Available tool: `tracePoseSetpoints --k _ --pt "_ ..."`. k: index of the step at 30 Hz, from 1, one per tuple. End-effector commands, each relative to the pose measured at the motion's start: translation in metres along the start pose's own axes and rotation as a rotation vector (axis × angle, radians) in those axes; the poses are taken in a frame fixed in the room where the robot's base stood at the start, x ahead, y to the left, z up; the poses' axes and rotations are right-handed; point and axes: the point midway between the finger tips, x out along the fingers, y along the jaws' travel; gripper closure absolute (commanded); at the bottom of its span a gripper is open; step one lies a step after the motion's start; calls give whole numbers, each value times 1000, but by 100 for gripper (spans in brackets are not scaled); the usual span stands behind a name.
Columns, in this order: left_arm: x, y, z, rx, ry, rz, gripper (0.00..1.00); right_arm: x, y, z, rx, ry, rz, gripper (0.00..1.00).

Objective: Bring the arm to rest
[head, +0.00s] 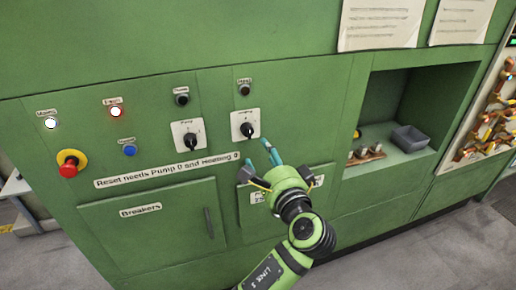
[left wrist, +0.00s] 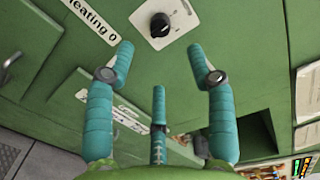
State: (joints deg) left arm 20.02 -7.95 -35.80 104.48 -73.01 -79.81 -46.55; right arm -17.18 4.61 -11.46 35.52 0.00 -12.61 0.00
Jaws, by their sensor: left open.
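My left arm comes in from below in the head view. Its green gripper with teal fingers (head: 270,153) is raised in front of the green panel (head: 245,60), just below the right black rotary knob (head: 247,130). In the left wrist view the left gripper (left wrist: 160,58) has its teal fingers spread apart, with nothing between them. The knob on its white plate (left wrist: 159,25) shows beyond the fingertips, apart from them. A label and part of the lower panel are hidden behind the gripper. My right gripper is not in view.
Left of the arm are a second knob (head: 190,138), a red emergency button (head: 69,164), a blue button (head: 129,151) and a breaker door (head: 150,226). On the right, a recess holds a grey bin (head: 409,138) and small brass parts (head: 366,153). Grey floor (head: 440,245) lies clear at lower right.

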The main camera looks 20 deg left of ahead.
Motion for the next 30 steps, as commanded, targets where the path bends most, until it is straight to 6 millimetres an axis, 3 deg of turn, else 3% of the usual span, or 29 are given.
tracePoseSetpoints --k 16,19,23,27,30 --pt "-7 1 0 1 0 1 45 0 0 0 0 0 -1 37" --pt "-3 14 -6 12 18 20 45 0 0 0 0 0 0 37" --pt "7 70 -27 47 96 102 45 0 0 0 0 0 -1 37" --pt "11 172 -50 62 213 270 45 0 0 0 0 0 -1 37" --pt "3 249 -55 44 278 410 45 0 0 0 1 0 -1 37"
